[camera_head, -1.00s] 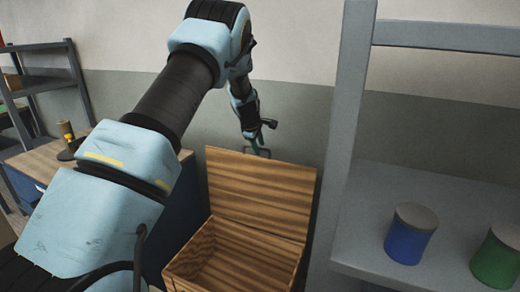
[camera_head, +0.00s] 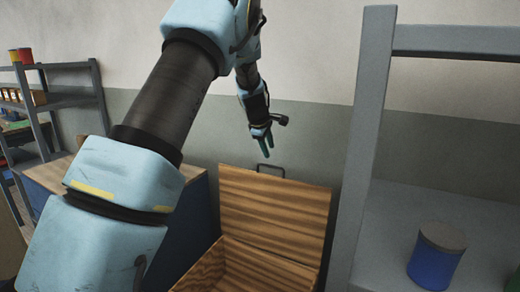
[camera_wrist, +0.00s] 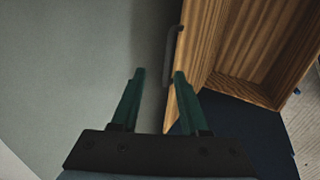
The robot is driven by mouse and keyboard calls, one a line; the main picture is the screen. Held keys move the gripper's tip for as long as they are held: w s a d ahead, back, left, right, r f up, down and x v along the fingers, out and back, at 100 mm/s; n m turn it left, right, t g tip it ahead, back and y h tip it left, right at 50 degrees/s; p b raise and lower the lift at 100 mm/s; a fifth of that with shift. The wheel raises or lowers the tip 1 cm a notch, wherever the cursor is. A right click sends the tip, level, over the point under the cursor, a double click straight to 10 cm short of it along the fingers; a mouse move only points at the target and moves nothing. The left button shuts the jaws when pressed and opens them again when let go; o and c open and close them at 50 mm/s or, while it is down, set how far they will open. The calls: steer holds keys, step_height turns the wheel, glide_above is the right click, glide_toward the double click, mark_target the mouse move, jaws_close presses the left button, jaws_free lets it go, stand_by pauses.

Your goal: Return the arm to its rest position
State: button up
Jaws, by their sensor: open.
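My gripper (camera_head: 266,153) hangs from my raised arm, pointing down, above and a little left of the handle on the lid of the wooden chest (camera_head: 270,215). In the wrist view my gripper (camera_wrist: 160,75) has its two green fingers apart with nothing between them. The chest's lid stands open, with a dark metal handle (camera_head: 270,167) at its upper edge. The wrist view shows the handle (camera_wrist: 173,42) just beyond the right fingertip, and the chest's wooden inside (camera_wrist: 245,40) at the right. The gripper appears apart from the handle.
A grey shelf unit (camera_head: 375,120) stands close on the right, with a blue jar (camera_head: 436,262) on it. A blue cabinet (camera_head: 190,225) with a wooden top is behind my arm on the left. Another shelf (camera_head: 75,98) stands at the far left. The wall (camera_head: 310,140) is behind the gripper.

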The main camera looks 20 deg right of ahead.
steer(key=s+a+m+y, duration=0.1)
steer(key=s+a, duration=0.2)
steer(key=a, duration=0.3)
steer(key=s+a+m+g, duration=0.1)
steer(key=s+a+m, duration=0.15)
steer(key=a, duration=0.45)
steer(key=s+a+y, duration=0.1)
steer(key=s+a, duration=0.3)
steer(key=a, duration=0.2)
steer(key=s+a+f+m+g+y, duration=0.1)
steer(key=s+a+m, duration=0.2)
steer(key=s+a, duration=0.4)
steer(key=s+a+f+m, duration=0.1)
steer(key=s+a+m, duration=0.3)
steer(key=s, duration=0.9)
steer(key=a, duration=0.3)
steer(key=shift+a+f+g+y, duration=0.3)
steer(key=shift+a+g+y, duration=0.05)
steer(key=shift+g+y, duration=0.05)
